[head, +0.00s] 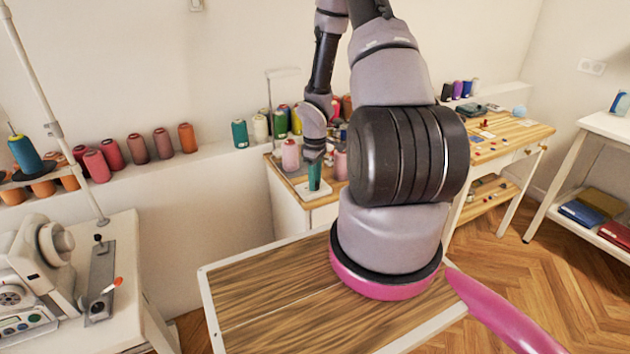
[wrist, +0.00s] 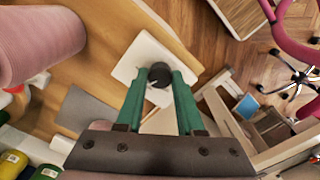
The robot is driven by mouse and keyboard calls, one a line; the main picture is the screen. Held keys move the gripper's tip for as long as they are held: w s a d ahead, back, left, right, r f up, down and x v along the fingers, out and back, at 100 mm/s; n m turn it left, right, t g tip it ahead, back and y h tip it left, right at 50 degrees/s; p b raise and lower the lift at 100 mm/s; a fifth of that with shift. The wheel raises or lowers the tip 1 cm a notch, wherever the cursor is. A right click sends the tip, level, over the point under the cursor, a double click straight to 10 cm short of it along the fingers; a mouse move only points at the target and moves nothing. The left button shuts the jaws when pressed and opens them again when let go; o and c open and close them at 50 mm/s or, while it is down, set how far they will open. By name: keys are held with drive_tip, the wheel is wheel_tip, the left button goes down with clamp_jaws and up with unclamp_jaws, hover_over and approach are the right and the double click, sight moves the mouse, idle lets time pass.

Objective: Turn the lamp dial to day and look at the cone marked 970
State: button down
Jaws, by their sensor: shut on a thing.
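The lamp dial (wrist: 159,74) is a small dark round knob with a pale mark, on a white square plate (wrist: 137,57) on the wooden top. My gripper (wrist: 160,80) has its teal fingers shut on the dial, one on each side. In the head view my gripper (head: 314,180) points down at the white plate (head: 312,195), and the dial is hidden there. A pink cone (wrist: 38,38) stands large at the left of the wrist view. Several thread cones show in the head view, including a pink one (head: 290,155). I cannot read a 970 on any cone.
More cones, such as an orange one (head: 187,138), line the wall ledge. A sewing machine (head: 45,262) stands at the left. A wooden table (head: 515,137) with small items is at the back right. The parquet floor (head: 500,260) is open at the right.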

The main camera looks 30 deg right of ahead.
drive_tip(key=m, duration=0.6)
drive_tip(key=shift+m, duration=0.3)
idle(0.4)
drive_tip(key=c, duration=0.5)
unclamp_jaws()
wheel_tip(320, 180, up, 11)
drive_tip(key=shift+f, duration=0.1)
